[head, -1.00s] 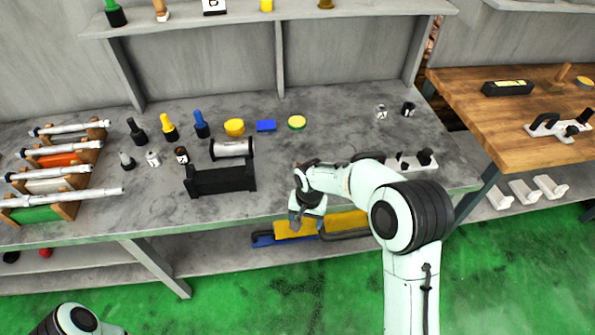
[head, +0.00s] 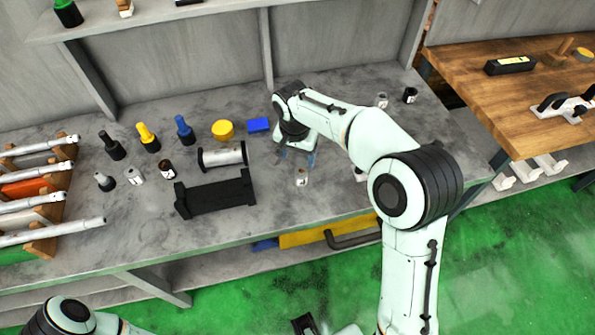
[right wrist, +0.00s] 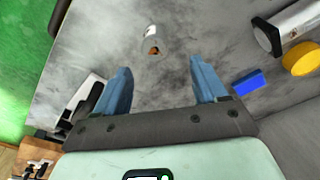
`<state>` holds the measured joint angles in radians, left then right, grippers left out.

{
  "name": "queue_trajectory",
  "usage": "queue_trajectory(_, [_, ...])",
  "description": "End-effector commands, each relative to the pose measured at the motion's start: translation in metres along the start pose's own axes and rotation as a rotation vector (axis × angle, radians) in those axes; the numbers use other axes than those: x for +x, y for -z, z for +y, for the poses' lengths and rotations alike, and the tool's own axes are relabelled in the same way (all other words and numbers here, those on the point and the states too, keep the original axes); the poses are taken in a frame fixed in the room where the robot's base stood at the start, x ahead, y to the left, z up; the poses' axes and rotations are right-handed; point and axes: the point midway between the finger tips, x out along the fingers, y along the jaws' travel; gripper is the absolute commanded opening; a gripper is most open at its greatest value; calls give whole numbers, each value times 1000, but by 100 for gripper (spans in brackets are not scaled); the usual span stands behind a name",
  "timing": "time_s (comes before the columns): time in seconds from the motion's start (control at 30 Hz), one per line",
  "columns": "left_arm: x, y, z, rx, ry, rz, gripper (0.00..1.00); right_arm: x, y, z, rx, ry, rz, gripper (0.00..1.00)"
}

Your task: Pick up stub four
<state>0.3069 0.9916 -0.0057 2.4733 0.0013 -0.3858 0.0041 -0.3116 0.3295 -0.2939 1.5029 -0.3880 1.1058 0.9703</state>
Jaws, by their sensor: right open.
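A small pale stub (head: 302,178) with a marked label stands alone on the grey bench, just in front of my right gripper (head: 297,157). In the right wrist view the same stub (right wrist: 152,43) shows a white label and a brownish end. It lies beyond and between the two blue fingertips (right wrist: 163,78), apart from them. My right gripper is open and empty, above the bench. The number on the stub is too small to read, so I cannot tell whether it is stub four.
A black holder (head: 215,196) and a metal roller (head: 222,157) stand left of the gripper. A blue block (head: 258,125) and yellow disc (head: 223,130) lie behind. Other small stubs (head: 134,176) stand farther left, and another (head: 382,100) at the back right.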

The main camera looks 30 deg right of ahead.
Motion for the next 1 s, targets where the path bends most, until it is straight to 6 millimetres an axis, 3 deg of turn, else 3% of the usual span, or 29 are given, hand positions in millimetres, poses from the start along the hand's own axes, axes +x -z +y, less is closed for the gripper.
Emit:
queue_trajectory(0.03, [2,-1,-1,-1,1,-2,62,13,0,1,1,-5,-3,72])
queue_trajectory(0.2, [5,-1,-2,-1,1,-3,62,44,0,1,0,-5,-2,72])
queue_trajectory(0.47, [6,-1,-3,-1,1,-3,62,63,0,2,0,-2,-2,72])
queue_trajectory(0.7, [7,-1,-3,-1,1,-3,62,99,0,7,0,-3,-2,72])
queue_trajectory(1.0, [8,-1,-3,-1,1,-3,62,109,0,6,-1,0,0,72])
